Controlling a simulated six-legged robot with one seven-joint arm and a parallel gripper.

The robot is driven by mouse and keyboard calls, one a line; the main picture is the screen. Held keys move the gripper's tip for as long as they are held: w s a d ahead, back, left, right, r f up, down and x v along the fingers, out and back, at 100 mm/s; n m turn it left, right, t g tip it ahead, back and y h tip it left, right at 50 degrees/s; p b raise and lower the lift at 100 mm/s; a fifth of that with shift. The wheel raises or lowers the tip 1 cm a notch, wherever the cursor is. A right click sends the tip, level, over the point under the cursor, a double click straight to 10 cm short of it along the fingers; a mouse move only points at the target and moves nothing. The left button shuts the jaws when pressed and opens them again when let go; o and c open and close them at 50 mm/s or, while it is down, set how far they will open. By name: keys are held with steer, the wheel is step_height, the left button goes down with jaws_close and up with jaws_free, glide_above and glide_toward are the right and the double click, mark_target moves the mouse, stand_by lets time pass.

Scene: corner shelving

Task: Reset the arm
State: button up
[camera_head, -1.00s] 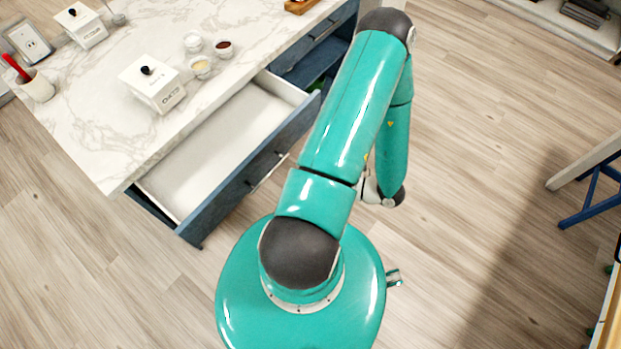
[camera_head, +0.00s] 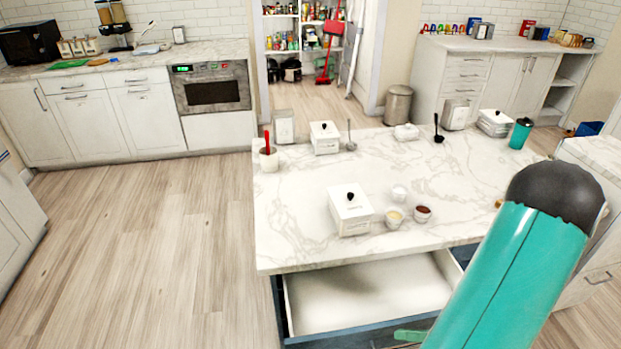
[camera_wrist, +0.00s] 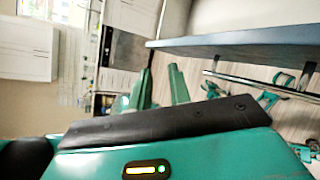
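My teal arm rises at the lower right in the head view, with a dark joint on top. My gripper (camera_wrist: 162,76) shows in the wrist view as two teal fingers with a gap between them and nothing held. In the head view only a small green piece of it shows near the bottom edge, beside the open drawer (camera_head: 375,290). The drawer is white inside, looks empty, and hangs out under the marble counter (camera_head: 300,225). In the wrist view the blue drawer front (camera_wrist: 235,42) and its handle bar (camera_wrist: 255,82) lie right of the fingers.
The counter bears a white lidded box (camera_head: 350,212), small bowls (camera_head: 395,217), a holder (camera_head: 268,160) with a red utensil, another lidded box (camera_head: 325,140) and a teal cup (camera_head: 520,133). Wooden floor (camera_head: 160,250) is free at left. Cabinets (camera_head: 135,120) stand behind.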

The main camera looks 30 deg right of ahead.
steer(key=w+a+r+m+g+h, duration=0.1)
steer(key=w+a+r+m+h, duration=0.1)
steer(key=a+r+m, duration=0.5)
steer(key=w+a+r+m+g+h, duration=0.1)
steer(key=w+a+r+m+h, duration=0.2)
steer(key=a+r+m, duration=0.4)
steer(key=w+a+r+m+g+h, duration=0.2)
steer(key=a+r+m+h, duration=0.3)
steer(key=r+m, duration=0.8)
steer(key=w+a+m, duration=0.1)
steer(key=a+m, duration=0.2)
steer(key=m, duration=0.4)
steer(key=shift+w+r+m, duration=0.15)
steer(key=shift+w+m, duration=0.05)
steer(key=shift+m, duration=0.1)
